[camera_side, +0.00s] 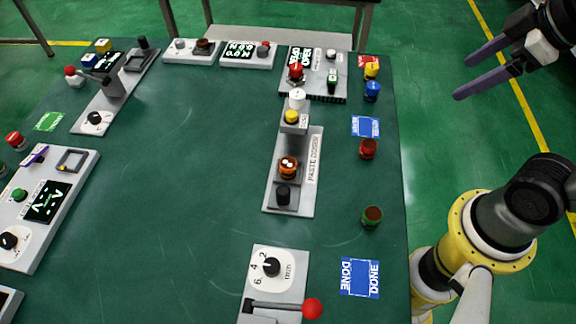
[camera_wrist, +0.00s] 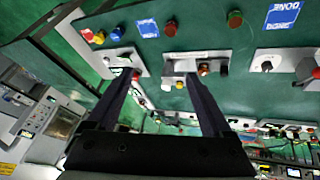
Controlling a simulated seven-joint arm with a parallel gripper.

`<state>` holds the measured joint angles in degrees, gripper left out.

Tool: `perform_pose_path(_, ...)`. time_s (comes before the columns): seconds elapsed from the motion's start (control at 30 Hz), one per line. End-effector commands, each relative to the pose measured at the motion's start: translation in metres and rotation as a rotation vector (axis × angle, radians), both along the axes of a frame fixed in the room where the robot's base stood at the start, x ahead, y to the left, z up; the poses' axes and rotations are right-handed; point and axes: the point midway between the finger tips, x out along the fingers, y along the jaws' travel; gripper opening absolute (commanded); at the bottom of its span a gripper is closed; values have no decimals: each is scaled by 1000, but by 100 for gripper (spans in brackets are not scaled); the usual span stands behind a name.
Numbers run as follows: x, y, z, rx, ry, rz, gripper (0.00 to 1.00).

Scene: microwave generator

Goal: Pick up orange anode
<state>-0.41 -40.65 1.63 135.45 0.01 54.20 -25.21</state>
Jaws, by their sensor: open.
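An orange piece with white marks on top (camera_side: 288,166), which looks like the orange anode, sits on the grey paste doser (camera_side: 311,188) right of the table's middle. It also shows small in the wrist view as an orange spot (camera_wrist: 203,69) near the right fingertip. My gripper (camera_side: 465,76) is open and empty, off the table's right edge at the upper right of the side view. In the wrist view its two dark fingers (camera_wrist: 158,78) stand wide apart, with nothing between them held.
A red cup (camera_side: 368,148) and a brown-green cup (camera_side: 372,216) stand along the right edge. Yellow and blue pieces (camera_side: 372,91) stand behind them. A lever box (camera_side: 272,285) is at the front, control panels at the left (camera_side: 45,200) and back. The table's middle is clear.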

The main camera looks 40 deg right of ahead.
Motion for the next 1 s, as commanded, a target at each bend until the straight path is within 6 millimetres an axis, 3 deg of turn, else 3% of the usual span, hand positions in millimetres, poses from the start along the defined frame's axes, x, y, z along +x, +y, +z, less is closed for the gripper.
perform_pose_path(0.13,47,14,23,-136,46,312,84)
perform_pose_path(0.3,111,49,25,-267,121,702,84)
perform_pose_path(0.47,166,98,1,-346,195,1025,84)
perform_pose_path(0.6,198,147,-39,-378,267,1240,84)
perform_pose_path(0.8,209,199,-98,-376,368,1370,84)
perform_pose_path(1.0,199,216,-127,-375,421,1420,84)
